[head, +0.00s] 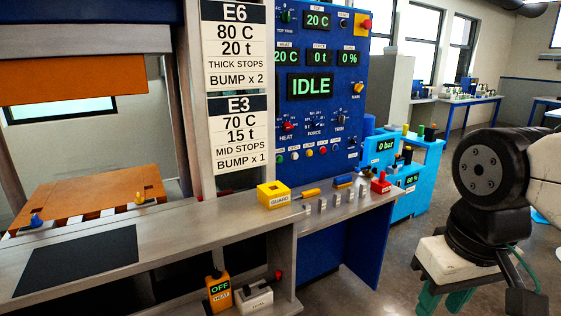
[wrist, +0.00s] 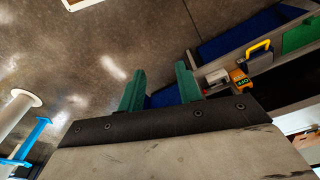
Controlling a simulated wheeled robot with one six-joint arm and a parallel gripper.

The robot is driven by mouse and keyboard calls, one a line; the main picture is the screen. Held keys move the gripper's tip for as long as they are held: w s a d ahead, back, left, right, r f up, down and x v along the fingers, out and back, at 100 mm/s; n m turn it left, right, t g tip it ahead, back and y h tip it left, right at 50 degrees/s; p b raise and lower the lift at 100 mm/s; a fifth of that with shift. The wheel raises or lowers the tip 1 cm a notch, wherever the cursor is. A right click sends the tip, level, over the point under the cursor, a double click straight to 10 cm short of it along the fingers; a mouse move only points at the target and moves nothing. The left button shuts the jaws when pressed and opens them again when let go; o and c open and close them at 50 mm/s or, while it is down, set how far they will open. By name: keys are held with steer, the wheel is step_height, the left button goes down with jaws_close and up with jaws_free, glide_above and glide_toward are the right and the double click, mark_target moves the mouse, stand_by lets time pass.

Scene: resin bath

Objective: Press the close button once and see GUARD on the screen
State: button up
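The screen (head: 310,86) on the blue control panel (head: 350,110) reads IDLE in green. Below it runs a row of small round coloured buttons (head: 309,153). Their labels are too small to tell surely which one is the close button. My gripper (head: 440,300) hangs at the lower right of the head view, to the right of the panel and well apart from it. In the wrist view, its two green fingers (wrist: 160,72) stand apart with nothing between them. The fingers point over the floor, and the panel buttons do not show there.
A light-blue cabinet (head: 425,155) stands right of the panel. Floor around my gripper looks clear.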

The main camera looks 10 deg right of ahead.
jaws_close()
stand_by(1.6)
